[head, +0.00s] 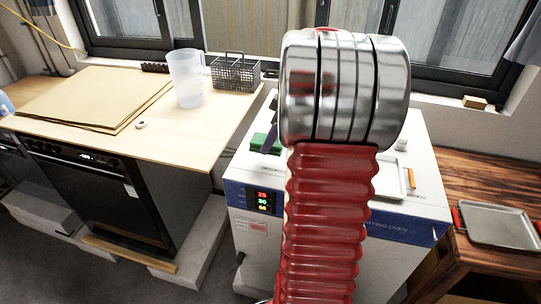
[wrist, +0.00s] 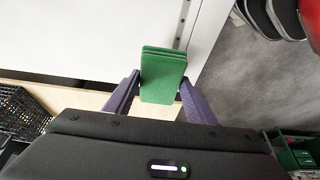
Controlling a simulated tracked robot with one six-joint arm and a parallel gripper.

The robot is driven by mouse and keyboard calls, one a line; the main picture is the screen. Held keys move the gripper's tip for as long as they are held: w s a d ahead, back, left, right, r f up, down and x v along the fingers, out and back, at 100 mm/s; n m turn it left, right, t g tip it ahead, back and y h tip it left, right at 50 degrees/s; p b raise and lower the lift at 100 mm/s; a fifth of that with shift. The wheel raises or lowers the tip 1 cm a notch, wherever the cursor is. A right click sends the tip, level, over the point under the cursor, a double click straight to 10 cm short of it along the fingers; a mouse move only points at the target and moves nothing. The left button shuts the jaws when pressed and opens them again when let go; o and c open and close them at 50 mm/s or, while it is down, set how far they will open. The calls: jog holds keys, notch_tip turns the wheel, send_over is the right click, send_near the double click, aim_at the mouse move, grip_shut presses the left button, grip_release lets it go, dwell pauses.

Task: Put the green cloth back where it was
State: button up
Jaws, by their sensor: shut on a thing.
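The green cloth (wrist: 163,74) is a folded, layered pad held between the two purple fingers of my gripper (wrist: 160,80) in the wrist view. The fingers press on its two sides. In the head view, part of the cloth (head: 261,141) shows at the left side of the white drying oven's top (head: 244,164), with a dark finger beside it. My red and metal arm hides much of the oven top there. I cannot tell whether the cloth touches the oven top.
A wooden bench (head: 150,127) at left carries brown sheets (head: 90,97), a clear jug (head: 186,78) and a dark wire basket (head: 236,75). A small orange-marked item (head: 411,178) lies on the oven's right. A metal tray (head: 499,226) rests on the right wooden table (head: 490,182).

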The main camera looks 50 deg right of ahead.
jog(key=shift+f, duration=1.2)
jog(key=shift+f, duration=1.9)
jog(key=o, duration=1.1)
